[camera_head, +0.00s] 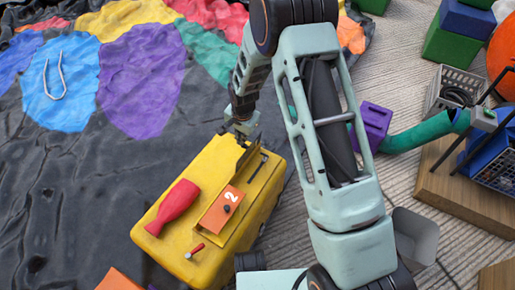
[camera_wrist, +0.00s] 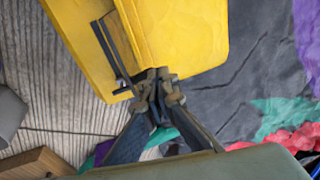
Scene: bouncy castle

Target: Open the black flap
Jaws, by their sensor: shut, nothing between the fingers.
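A yellow box (camera_head: 165,238) lies on the ground in the head view, with a long recess on top. What may be the black flap is a thin dark piece (camera_head: 257,167) at the recess's far end; its extent is unclear. In the wrist view narrow dark strips (camera_wrist: 108,52) lie on the yellow box (camera_wrist: 190,30). My gripper (camera_head: 243,138) is shut and empty at the box's far end. In the wrist view its fingertips (camera_wrist: 157,82) are together beside the box's edge, close to the strips. I cannot tell whether they touch.
An orange plate marked 2 (camera_head: 221,209), a red bottle-shaped piece (camera_head: 172,207) and a small red-handled tool (camera_head: 195,251) lie on the box. A purple block (camera_head: 371,125) and a green tube (camera_head: 425,133) are right of my arm. Black sheeting (camera_head: 70,200) spreads left.

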